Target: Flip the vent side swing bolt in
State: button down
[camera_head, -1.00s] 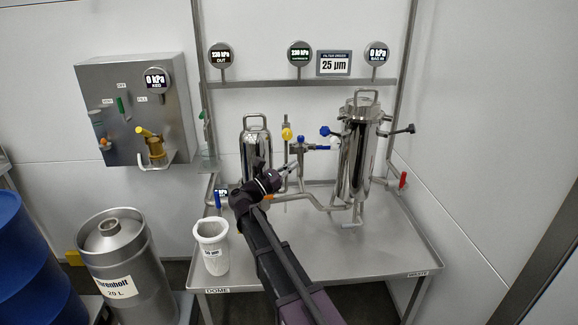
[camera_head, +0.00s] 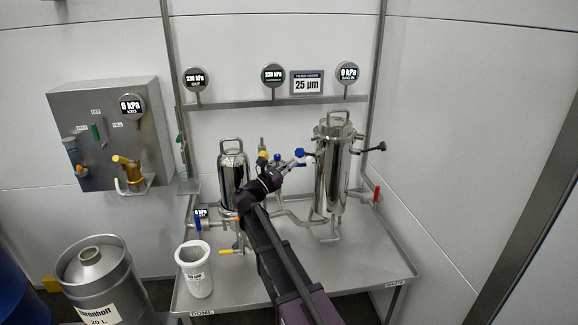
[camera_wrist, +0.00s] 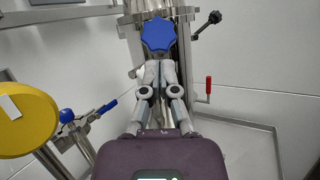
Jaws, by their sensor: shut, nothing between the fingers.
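The swing bolt with a blue star knob (camera_head: 300,153) sticks out sideways, to the left, from the top of the tall steel filter housing (camera_head: 332,185). My gripper (camera_head: 298,163) is just below and left of this knob. In the wrist view the blue knob (camera_wrist: 158,34) is straight ahead, at the fingertips. The fingers of my gripper (camera_wrist: 158,58) are together and hold nothing. I cannot tell whether they touch the knob. A second swing bolt with a black knob (camera_head: 381,146) sticks out on the housing's right side; the black knob also shows in the wrist view (camera_wrist: 213,17).
A smaller steel vessel (camera_head: 233,170) stands left of my gripper. A yellow knob (camera_head: 262,157) and a blue valve (camera_head: 278,158) are close beside my wrist. A red handle (camera_head: 377,194) is right of the housing. The table's right front (camera_head: 365,268) is clear.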

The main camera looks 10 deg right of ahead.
jog(key=shift+d+r, duration=0.15)
jog(key=shift+r, duration=0.1)
dwell(0.4)
jog(key=shift+d+r+p, duration=0.1)
jog(key=shift+r+p, duration=0.15)
jog(key=shift+p, duration=0.45)
